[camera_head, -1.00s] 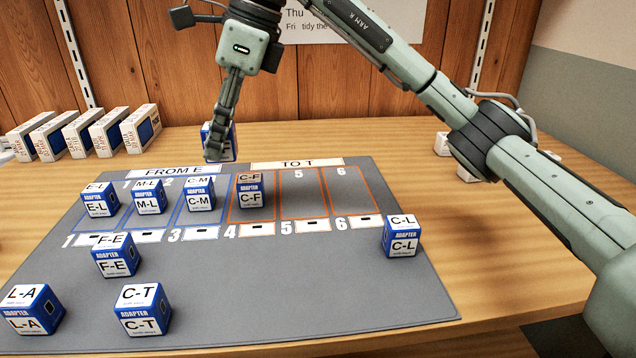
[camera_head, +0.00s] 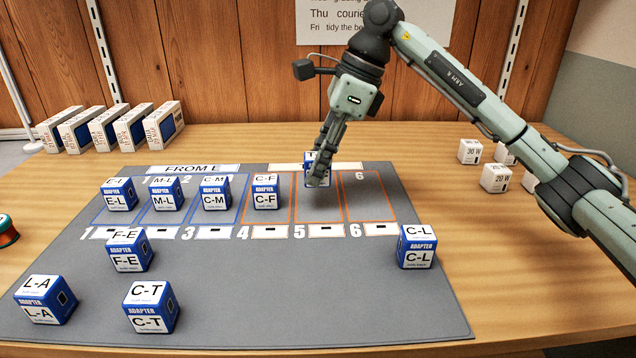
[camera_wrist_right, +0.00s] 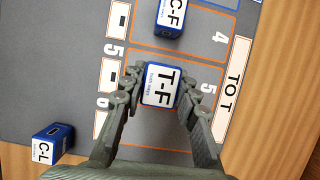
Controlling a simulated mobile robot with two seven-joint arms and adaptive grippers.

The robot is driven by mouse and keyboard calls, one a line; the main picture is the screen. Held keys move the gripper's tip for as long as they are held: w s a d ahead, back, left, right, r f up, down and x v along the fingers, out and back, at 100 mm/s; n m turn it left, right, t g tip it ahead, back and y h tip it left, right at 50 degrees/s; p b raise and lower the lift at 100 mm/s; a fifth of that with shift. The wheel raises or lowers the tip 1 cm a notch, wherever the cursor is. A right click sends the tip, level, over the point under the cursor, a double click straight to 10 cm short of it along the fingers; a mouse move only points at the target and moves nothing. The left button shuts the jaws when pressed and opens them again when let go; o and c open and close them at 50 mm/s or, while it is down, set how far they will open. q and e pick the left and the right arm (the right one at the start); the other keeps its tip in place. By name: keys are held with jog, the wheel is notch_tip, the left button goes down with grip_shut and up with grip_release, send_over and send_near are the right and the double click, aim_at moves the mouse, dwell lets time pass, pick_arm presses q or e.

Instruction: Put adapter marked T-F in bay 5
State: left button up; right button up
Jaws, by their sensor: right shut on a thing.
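The blue-and-white adapter marked T-F (camera_wrist_right: 161,86) is between the fingers of my right gripper (camera_wrist_right: 162,92), which is shut on it. In the head view the right gripper (camera_head: 321,170) hangs over the back part of bay 5 (camera_head: 312,207) and mostly hides the adapter. I cannot tell whether the adapter touches the mat. The C-F adapter (camera_head: 266,192) stands in bay 4, to the left. Bay 6 (camera_head: 370,205), to the right, is empty. My left gripper is not in view.
Adapters E-L (camera_head: 119,196), M-L (camera_head: 164,197) and C-M (camera_head: 215,195) stand in bays 1 to 3. F-E (camera_head: 130,252), L-A (camera_head: 44,300), C-T (camera_head: 151,308) and C-L (camera_head: 416,248) stand on the grey mat (camera_head: 300,300). White boxes (camera_head: 495,177) stand at the right. The mat's front middle is clear.

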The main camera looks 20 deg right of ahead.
notch_tip(320, 180, down, 4)
jog(key=shift+r, duration=0.1)
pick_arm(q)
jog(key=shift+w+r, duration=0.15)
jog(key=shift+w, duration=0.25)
pick_arm(e)
jog(key=shift+f, duration=0.2)
jog(key=shift+f, duration=0.1)
jog(key=o, duration=1)
jog(key=shift+o, duration=0.2)
jog(key=shift+r, duration=0.3)
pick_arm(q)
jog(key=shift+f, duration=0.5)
pick_arm(e)
jog(key=v, duration=1.2)
